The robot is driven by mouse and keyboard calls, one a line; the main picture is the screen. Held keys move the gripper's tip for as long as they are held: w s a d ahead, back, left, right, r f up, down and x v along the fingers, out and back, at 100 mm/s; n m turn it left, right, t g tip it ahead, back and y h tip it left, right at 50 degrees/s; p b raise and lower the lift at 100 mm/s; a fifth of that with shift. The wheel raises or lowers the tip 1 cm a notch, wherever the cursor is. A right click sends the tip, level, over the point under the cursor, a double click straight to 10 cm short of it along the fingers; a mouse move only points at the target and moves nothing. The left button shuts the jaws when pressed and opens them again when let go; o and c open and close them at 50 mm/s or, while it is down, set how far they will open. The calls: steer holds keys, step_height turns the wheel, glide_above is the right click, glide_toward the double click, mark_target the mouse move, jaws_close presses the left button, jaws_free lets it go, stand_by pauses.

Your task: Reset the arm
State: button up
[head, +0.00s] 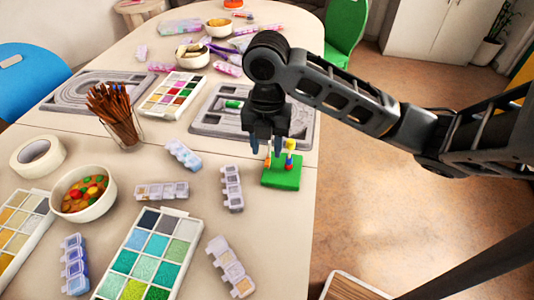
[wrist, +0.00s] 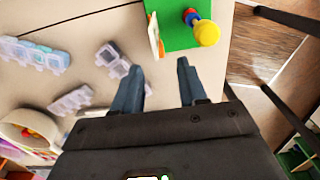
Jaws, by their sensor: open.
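My gripper (head: 267,146) hangs from my arm over the right edge of the table, just above and to the left of the green bead board (head: 281,180). Its two fingers are apart, and nothing shows between them in the wrist view (wrist: 158,85). The green board also shows at the top of the wrist view (wrist: 174,40). On it stands a post with a yellow bead (head: 290,144) on top, and red and blue beads below. A second, orange piece (wrist: 153,36) stands at the board's left side in the wrist view. The fingers partly cover the board's back in the head view.
Several bead cases, such as one near the board (head: 231,188), lie on the table. A bowl of beads (head: 84,193), a tape roll (head: 37,157), a jar of brushes (head: 115,115) and bead trays (head: 150,255) stand to the left. A grey board (head: 205,118) lies behind my gripper. Open floor is at right.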

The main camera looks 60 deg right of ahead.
steer(key=shift+r, duration=1.75)
